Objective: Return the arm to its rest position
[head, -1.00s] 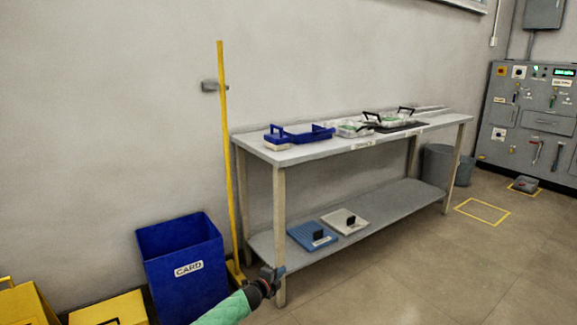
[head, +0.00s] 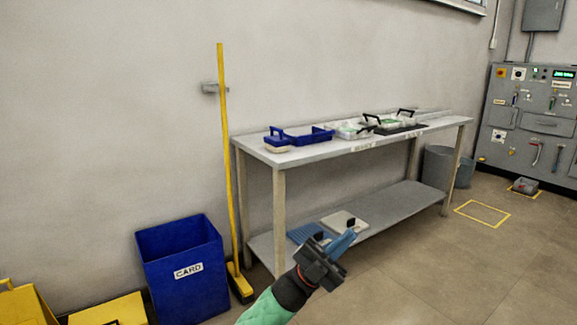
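My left gripper (head: 341,247) is in the lower middle of the head view, at the end of my green-sleeved forearm. It is dark grey with a blue-grey finger part pointing up and to the right. It shows in front of the table's lower shelf and covers part of the blue and grey flat pieces there. I see nothing clearly held in it, and the finger gap does not show. My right gripper is out of view.
A metal table (head: 320,152) carries a blue tray (head: 312,137) and clear boxes. A blue CARD bin (head: 184,265), a yellow-handled broom (head: 225,150) and yellow boxes stand left. A grey bin (head: 440,167) and control panel (head: 530,125) are right. The front right floor is clear.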

